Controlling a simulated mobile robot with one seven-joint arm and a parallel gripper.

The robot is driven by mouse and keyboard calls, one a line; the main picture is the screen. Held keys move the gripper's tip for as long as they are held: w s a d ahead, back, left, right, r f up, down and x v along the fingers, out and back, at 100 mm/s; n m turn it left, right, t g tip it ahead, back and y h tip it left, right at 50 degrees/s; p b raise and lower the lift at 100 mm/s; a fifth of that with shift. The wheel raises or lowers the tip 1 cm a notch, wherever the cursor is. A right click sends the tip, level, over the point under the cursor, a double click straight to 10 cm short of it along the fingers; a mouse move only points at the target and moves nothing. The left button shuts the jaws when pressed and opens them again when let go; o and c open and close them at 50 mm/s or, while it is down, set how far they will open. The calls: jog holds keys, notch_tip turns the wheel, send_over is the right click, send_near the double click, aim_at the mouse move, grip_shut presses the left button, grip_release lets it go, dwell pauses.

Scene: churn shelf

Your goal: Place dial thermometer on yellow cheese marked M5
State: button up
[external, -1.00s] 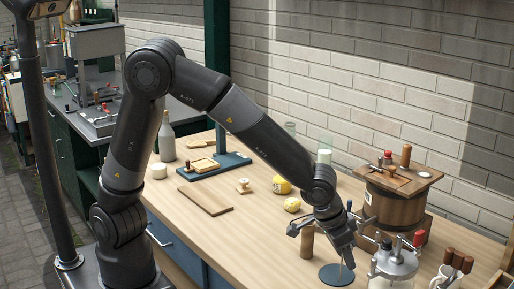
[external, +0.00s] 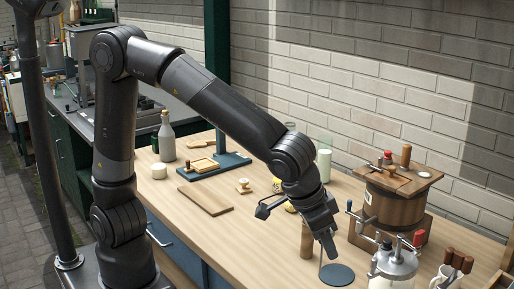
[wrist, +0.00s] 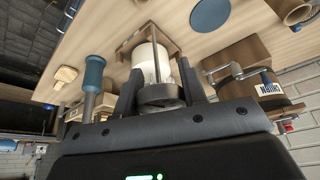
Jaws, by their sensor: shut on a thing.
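My gripper (external: 329,248) is shut on the dial thermometer and holds it above the bench. In the wrist view, the thermometer's grey round dial (wrist: 162,95) sits between the two fingers. A thin stem (external: 320,258) hangs below my gripper in the external view. Two yellow cheeses stand on the bench behind and left of my gripper: one (external: 277,185) farther back and one (external: 290,208) nearer, both partly hidden by my arm. I cannot read any mark on them. My gripper is apart from both.
A brown wooden cylinder (external: 307,241) stands close beside my gripper. A dark blue disc (external: 337,275) lies on the bench. The wooden churn (external: 395,207) and a lidded glass jar (external: 392,265) stand right. A wooden board (external: 205,198) and small wooden knob-like piece (external: 243,186) lie left.

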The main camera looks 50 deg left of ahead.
jog(key=w+a+r+n+y, duration=0.2)
jog(key=w+a+n+y, duration=0.2)
jog(key=w+a+n, duration=0.95)
jog(key=w+a+r+n+g+y, duration=0.1)
jog(key=w+a+n, duration=0.1)
jog(key=w+a, duration=0.45)
jog(key=w+a+r+n+g, duration=0.1)
jog(key=w+a+n, duration=0.2)
jog(key=a, duration=0.7)
jog(key=w+a+r+n+g+y, duration=0.1)
jog(key=w+a+n, duration=0.1)
jog(key=w+a, duration=0.5)
jog(key=shift+w+a+f, duration=0.45)
jog(key=shift+a+f, duration=1.4)
jog(key=shift+a, duration=0.3)
jog(key=shift+w+a+f, duration=0.5)
jog(key=shift+a+f, duration=1.35)
jog(key=shift+a, duration=0.3)
jog(key=shift+w+a+f, duration=0.45)
jog(key=shift+a+f, duration=1.4)
jog(key=shift+a, duration=0.3)
